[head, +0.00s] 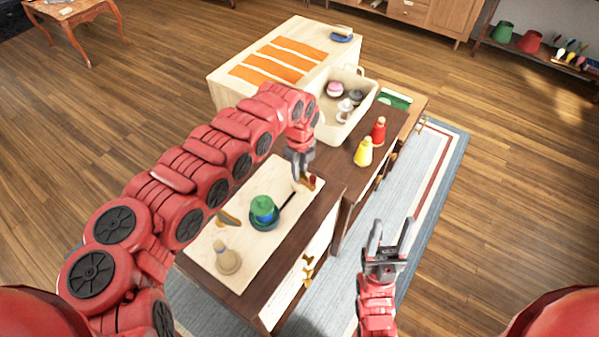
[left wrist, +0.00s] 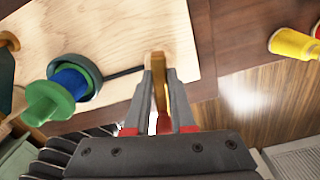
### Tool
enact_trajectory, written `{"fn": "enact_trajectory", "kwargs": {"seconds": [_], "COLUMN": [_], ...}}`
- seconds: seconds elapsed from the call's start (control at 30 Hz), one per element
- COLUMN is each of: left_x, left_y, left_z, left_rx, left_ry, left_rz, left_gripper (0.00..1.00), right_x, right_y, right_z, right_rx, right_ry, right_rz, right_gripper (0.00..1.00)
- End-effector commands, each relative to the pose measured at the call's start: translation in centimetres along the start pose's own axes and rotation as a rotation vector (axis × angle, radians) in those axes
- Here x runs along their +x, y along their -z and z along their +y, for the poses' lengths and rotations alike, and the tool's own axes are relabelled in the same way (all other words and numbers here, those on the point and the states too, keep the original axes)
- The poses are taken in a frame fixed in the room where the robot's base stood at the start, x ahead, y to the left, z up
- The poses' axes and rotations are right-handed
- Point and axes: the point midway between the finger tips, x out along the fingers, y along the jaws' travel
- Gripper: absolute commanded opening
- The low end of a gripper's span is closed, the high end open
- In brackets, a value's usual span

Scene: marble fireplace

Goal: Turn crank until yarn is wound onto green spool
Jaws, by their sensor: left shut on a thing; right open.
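The green spool (head: 263,205) stands upright on a winder on the pale board (head: 205,245), with a blue band around its middle. It also shows in the left wrist view (left wrist: 48,104), with the blue band (left wrist: 72,83) between green flanges. A dark crank arm (head: 287,201) reaches from the spool's base toward my left gripper (head: 301,180). In the left wrist view my left gripper (left wrist: 160,88) is shut on the crank's wooden handle (left wrist: 160,92), at the dark arm's end (left wrist: 122,73). My right gripper (head: 392,236) is open and empty, right of the table.
A tan cone-like object (head: 228,260) and a brown piece (head: 229,219) are on the board near the spool. Yellow (head: 363,153) and red (head: 378,131) spools stand on the dark table behind. A cream basket (head: 322,118) holds several yarn items.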

Motion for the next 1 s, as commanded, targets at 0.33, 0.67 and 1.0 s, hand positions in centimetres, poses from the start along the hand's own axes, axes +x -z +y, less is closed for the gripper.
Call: {"fn": "enact_trajectory", "kwargs": {"seconds": [0.33,0.67,1.0], "left_x": [0.01,0.01,0.00], "left_y": [0.06,0.07,0.04], "left_z": [-0.03,-0.02,-0.01], "left_rx": [0.037,0.036,0.035], "left_ry": [0.000,0.000,0.000], "left_rz": [0.000,0.000,0.000], "left_gripper": [0.00,0.37,0.53], "right_x": [-0.24,-0.23,-0.23], "right_y": [-0.04,-0.04,-0.04], "right_z": [-0.01,-0.01,-0.01], "right_rx": [0.000,0.000,0.000], "right_ry": [0.000,0.000,0.000], "right_rz": [0.000,0.000,0.000], "right_gripper": [0.53,0.53,0.53]}}
